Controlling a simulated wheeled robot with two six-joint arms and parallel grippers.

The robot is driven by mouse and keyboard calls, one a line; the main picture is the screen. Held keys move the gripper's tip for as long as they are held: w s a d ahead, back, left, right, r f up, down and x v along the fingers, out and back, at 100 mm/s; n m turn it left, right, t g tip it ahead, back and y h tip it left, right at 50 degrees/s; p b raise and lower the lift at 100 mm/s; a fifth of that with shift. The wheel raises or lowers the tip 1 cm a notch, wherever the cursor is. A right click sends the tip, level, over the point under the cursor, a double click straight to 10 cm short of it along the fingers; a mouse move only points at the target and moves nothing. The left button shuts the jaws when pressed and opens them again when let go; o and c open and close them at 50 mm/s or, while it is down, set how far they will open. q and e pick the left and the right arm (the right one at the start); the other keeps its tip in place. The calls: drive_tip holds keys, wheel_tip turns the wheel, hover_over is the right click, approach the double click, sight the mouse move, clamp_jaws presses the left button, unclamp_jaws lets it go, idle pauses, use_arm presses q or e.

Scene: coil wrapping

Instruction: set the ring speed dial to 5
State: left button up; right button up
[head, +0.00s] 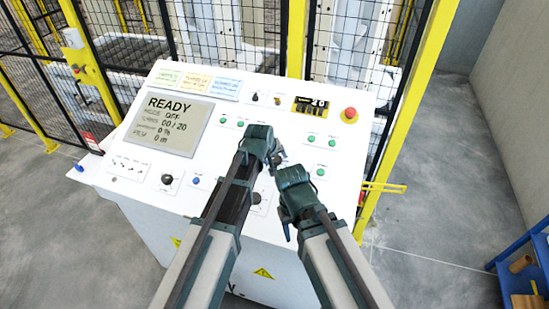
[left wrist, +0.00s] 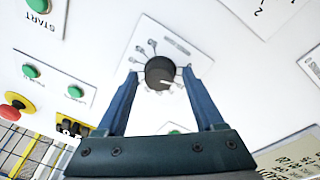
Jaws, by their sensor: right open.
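A dark round dial (left wrist: 160,73) with a pale pointer mark sits on a white label plate with tick marks, in the left wrist view. The pointer points to the right in that view; its numbers are too small to read. My left gripper (left wrist: 160,75) is open, with one finger on each side of the dial and a gap to it. In the head view my left gripper (head: 275,158) is over the panel's middle and hides the dial. My right gripper (head: 287,205) is open, below and right of it, over the panel.
The white control panel (head: 225,165) carries a READY screen (head: 165,125), another knob (head: 167,179), green buttons (head: 312,137) and a red emergency stop (head: 349,115). A yellow and black fence stands behind. Both arms are close together.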

use_arm(q)
drive_tip(key=shift+r, duration=0.1)
idle(0.3)
drive_tip(key=p+v, duration=1.1)
drive_tip(key=v, duration=0.2)
drive_tip(key=shift+s+r+p, duration=0.25)
drive_tip(key=shift+p, duration=0.15)
drive_tip(key=shift+f, duration=0.1)
